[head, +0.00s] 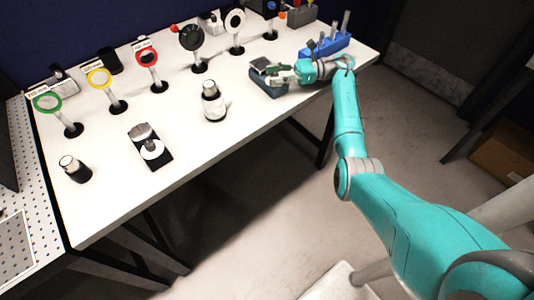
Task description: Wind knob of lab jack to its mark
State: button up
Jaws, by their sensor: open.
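What looks like the lab jack (262,84), a small dark block with a flat top plate, stands on the white table near its front edge, right of the middle. My gripper (281,75) is at its right side, low over the table, reaching in from the right. The gripper is open, with its fingers close to the jack. I cannot tell whether they touch it. The knob and its mark cannot be made out; the gripper may cover them.
A blue rack (325,47) with upright grey pieces stands just behind my wrist. A white bottle (213,103) stands left of the jack. Ringed stands (101,78) line the back.

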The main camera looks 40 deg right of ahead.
jog(key=m+t+h, duration=0.7)
jog(key=t+h, duration=0.1)
jog(key=shift+a, duration=0.15)
jog(key=m+h, duration=0.2)
jog(key=h, duration=0.1)
jog(key=m+t+h, duration=0.1)
jog(key=m+h, duration=0.1)
jog(key=shift+t+h, duration=0.3)
jog(key=shift+h, duration=0.1)
jog(key=shift+m+h, duration=1.8)
jog(key=shift+h, duration=0.9)
jog(key=s+a, duration=0.2)
jog(key=s, duration=0.9)
jog(key=s+a+f+m+t+y, duration=0.1)
jog(key=s+a+m, duration=0.3)
jog(key=a, duration=0.5)
jog(key=s+a+f+m+t+y, duration=0.1)
jog(key=s+a+f+m+y, duration=0.2)
jog(key=s+a, duration=0.4)
jog(key=shift+a+m+y, duration=0.5)
jog(key=shift+a+m, duration=0.5)
jog(key=shift+a, duration=0.1)
jog(key=shift+f, duration=0.1)
